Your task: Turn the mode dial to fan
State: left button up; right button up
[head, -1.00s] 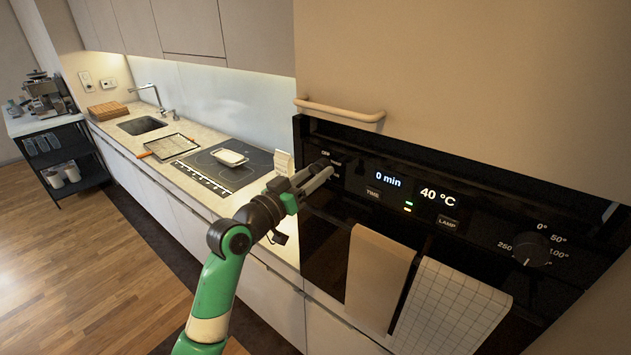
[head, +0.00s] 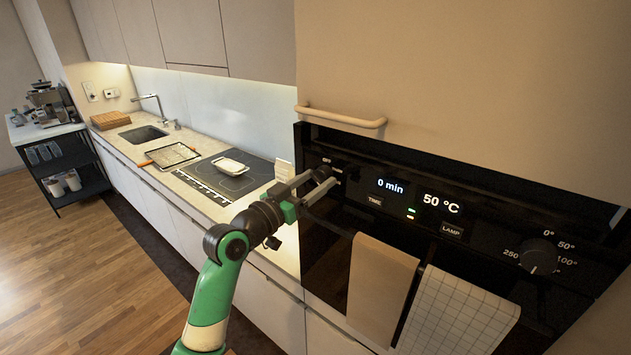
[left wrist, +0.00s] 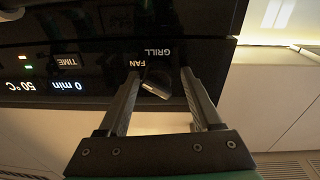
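The mode dial (head: 322,173) is a dark knob at the left end of the black oven panel. In the left wrist view the dial (left wrist: 157,84) shows upside down, beside the words FAN and GRILL. Its exact pointing is hard to tell. My left gripper (head: 318,184) is at the dial, its fingers reaching toward the panel. In the left wrist view the fingers (left wrist: 161,80) are apart, one on each side of the dial, with a gap showing at the right. My right gripper is not in view.
The panel has a display (head: 441,203) reading 50 °C and a temperature dial (head: 538,256) at the right. A beige towel (head: 380,288) and a checked towel (head: 455,315) hang below. A cabinet handle (head: 340,117) juts out above. The counter with the hob (head: 225,183) lies left.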

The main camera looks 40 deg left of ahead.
pick_arm(q)
jog(key=shift+o, duration=0.2)
jog(key=shift+d+r, duration=0.1)
jog(key=shift+r, duration=0.05)
jog(key=shift+s, duration=0.25)
jog(key=s, duration=0.2)
jog(key=shift+s+d, duration=0.1)
jog(key=shift+s, duration=0.2)
jog(key=p, duration=0.5)
send_near(315, 181)
jog(key=s, duration=0.1)
jog(key=shift+s, duration=0.2)
